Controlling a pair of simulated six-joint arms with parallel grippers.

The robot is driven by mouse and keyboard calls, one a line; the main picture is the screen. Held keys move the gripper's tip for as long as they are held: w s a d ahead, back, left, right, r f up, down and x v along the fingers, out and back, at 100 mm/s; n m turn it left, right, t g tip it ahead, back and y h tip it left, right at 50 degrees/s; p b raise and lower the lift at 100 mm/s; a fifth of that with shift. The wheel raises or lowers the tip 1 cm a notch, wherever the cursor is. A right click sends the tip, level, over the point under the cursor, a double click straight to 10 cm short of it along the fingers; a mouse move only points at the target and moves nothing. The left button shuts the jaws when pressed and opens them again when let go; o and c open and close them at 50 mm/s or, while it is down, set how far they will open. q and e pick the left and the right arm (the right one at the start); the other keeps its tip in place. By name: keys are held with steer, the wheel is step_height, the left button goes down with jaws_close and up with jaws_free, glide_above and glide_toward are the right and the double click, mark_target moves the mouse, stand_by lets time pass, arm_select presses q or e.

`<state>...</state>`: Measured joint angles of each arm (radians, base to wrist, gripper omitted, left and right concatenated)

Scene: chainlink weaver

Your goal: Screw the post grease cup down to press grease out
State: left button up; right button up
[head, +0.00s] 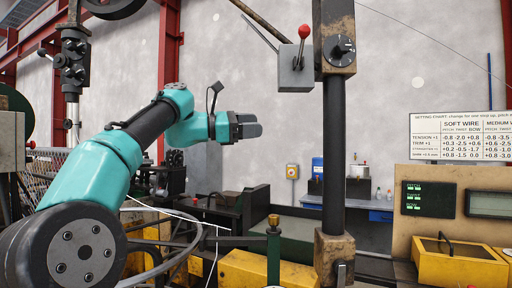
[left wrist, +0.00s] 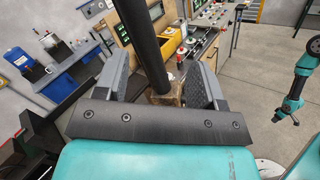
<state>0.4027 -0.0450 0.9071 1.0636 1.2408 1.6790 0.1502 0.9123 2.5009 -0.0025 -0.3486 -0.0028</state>
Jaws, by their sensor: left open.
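My left gripper (head: 248,127) is raised in the head view, left of the black post (head: 334,150) and apart from it. In the left wrist view its two dark fingers (left wrist: 156,72) are spread, with nothing held between them. The post (left wrist: 143,42) and its worn base block (left wrist: 166,94) show behind the gap. A small brass-capped fitting (head: 273,221) on a green stem stands below and right of the gripper in the head view. It may be the grease cup, but I cannot be sure. My right gripper (left wrist: 275,117) is small at the right of the left wrist view; its jaws are unclear.
A lever box with a red knob (head: 304,32) and a dial block (head: 340,45) are on the upper post. A yellow box (head: 460,262) and a control panel (head: 483,175) stand at right. Wires and yellow machine parts (head: 245,268) crowd the lower middle.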

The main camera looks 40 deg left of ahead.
mark_target(272, 216)
arm_select(q)
steer(key=a+f+n+g+y, duration=0.1)
steer(key=a+f, duration=0.4)
steer(key=f, duration=0.6)
steer(key=a+f+n+g+y, duration=0.1)
steer(key=a+f+n+y, duration=0.3)
steer(key=f, duration=0.7)
steer(key=s+a+n, duration=0.1)
steer(key=n, duration=0.1)
steer(key=shift+n+g+y, duration=0.3)
steer(key=shift+g, duration=0.1)
steer(key=shift+w, duration=0.15)
steer(key=x, duration=1.7)
steer(key=shift+d, duration=0.15)
steer(key=shift+c, duration=0.2)
steer(key=c, duration=0.9)
